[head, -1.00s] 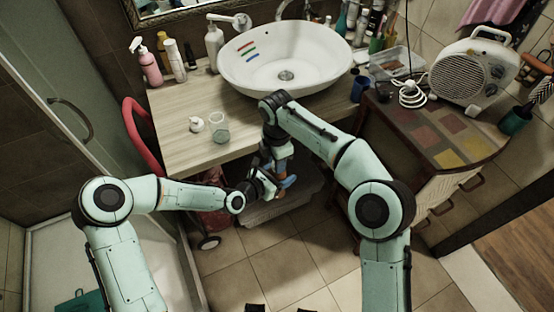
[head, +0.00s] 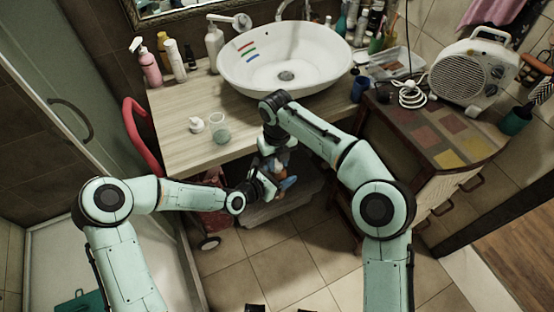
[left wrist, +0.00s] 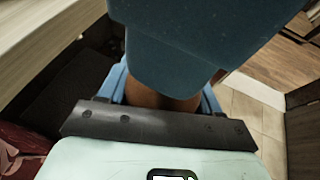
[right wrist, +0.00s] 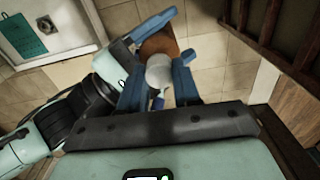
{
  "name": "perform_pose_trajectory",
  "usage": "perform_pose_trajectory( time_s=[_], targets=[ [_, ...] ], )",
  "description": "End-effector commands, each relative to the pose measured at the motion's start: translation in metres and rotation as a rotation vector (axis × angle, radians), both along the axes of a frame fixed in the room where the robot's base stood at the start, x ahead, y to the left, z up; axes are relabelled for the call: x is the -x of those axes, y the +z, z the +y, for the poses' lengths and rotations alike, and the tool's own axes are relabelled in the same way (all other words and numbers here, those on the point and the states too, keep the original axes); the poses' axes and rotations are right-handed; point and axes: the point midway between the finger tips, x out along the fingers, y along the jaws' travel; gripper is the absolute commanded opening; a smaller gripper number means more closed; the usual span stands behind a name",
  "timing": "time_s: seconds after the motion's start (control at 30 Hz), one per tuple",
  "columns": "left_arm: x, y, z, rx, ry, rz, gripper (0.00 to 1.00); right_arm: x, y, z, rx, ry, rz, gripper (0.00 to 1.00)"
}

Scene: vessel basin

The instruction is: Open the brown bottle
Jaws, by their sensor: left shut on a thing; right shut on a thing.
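The brown bottle (right wrist: 160,43) shows in the right wrist view between the blue fingers of my left gripper (left wrist: 162,92). Its brown side also shows in the left wrist view (left wrist: 160,98). A round white cap (right wrist: 158,71) is between the blue fingers of my right gripper (right wrist: 157,83), right beside the brown bottle. Both grippers are shut on their things. I cannot tell whether cap and bottle still touch. In the head view both grippers meet in front of the counter edge, and the bottle is mostly hidden there.
The wooden counter (head: 185,105) lies just behind the grippers, with a small white jar (head: 196,126) and a glass (head: 220,133) on it. A white basin (head: 285,75) stands farther back. A patterned cabinet (head: 430,125) is at the right. The tiled floor in front is free.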

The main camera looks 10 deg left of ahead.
Motion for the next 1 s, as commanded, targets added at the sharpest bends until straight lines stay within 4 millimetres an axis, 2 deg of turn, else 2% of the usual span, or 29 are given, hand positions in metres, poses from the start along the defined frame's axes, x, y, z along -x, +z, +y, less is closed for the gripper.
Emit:
perform_pose_trajectory(
  time_s=[0.47,1.0],
  targets=[
    [-0.001,0.001,0.000,0.001,0.001,-0.002,0.00,0.000,0.001,0.000,-0.001,-0.002,0.001,0.00],
    [-0.001,0.001,0.000,0.001,0.001,-0.002,0.00,0.000,0.019,0.000,-0.001,-0.002,0.001,0.00]
  ],
)
